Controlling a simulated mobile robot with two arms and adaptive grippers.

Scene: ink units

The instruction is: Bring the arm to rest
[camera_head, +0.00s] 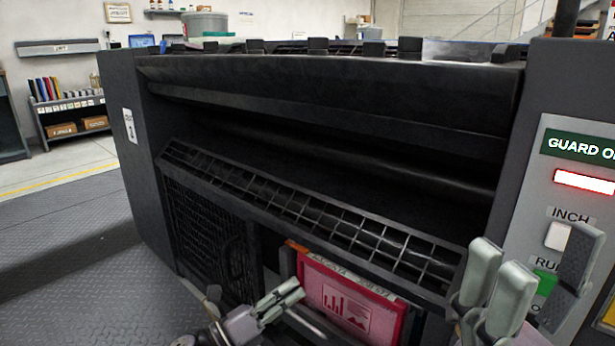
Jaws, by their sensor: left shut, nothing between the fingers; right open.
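My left gripper (286,296) is low in the middle of the head view, in front of the press. Its pale fingers lie together, shut with nothing between them. My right gripper (530,290) is at the lower right, in front of the control panel (537,190). Its fingers stand upright and apart, open and empty. It covers part of the panel's lower buttons. Much of both arms is out of view below.
The dark press (330,95) with a long grid guard (310,215) fills the middle. A red-pink folder (345,300) stands below the guard, right beside my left gripper. Open patterned floor (75,255) lies at the left. A shelf with books (68,105) stands far back left.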

